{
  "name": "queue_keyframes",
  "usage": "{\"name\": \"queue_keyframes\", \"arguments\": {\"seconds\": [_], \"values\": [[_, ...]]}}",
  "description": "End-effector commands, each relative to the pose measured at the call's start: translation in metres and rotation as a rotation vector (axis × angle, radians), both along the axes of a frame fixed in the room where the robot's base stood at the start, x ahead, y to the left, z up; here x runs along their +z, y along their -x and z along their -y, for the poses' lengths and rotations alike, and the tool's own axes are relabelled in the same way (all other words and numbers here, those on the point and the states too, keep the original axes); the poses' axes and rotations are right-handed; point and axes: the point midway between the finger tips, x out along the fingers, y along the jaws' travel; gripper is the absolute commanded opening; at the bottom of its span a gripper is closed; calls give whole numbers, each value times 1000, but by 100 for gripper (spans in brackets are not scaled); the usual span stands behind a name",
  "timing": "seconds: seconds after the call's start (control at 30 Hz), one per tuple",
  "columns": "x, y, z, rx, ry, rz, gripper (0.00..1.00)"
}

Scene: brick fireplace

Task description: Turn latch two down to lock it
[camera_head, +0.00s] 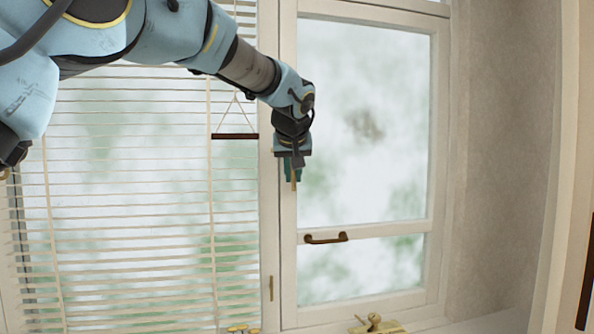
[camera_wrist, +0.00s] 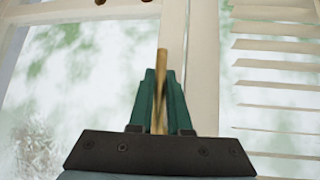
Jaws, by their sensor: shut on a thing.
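My gripper (camera_head: 292,178) is in front of the upright window post, between the blind and the right pane. Its green fingers (camera_wrist: 161,82) are shut on a thin brass latch lever (camera_wrist: 162,62), whose end sticks out past the fingertips. In the head view the lever (camera_head: 294,186) points down below the fingers. Its mount is hidden behind my gripper. A second slim brass latch (camera_head: 271,288) stands upright lower on the post, apart from my gripper. I cannot tell from the pictures which of them is numbered two.
A white slatted blind (camera_head: 130,200) covers the left pane, with a dark cord bar (camera_head: 235,136) close to my wrist. A brown handle (camera_head: 326,238) is on the right sash rail. Brass fittings (camera_head: 375,325) are at the bottom of the window.

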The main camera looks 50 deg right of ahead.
Motion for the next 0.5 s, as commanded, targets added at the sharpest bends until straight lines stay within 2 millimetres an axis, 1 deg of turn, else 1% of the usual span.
{"name": "queue_keyframes", "arguments": {"seconds": [0.2, 0.5], "values": [[-1, -2, -2, 1, -39, 32, 0], [-2, -3, -3, 1, -49, 39, 0]]}}
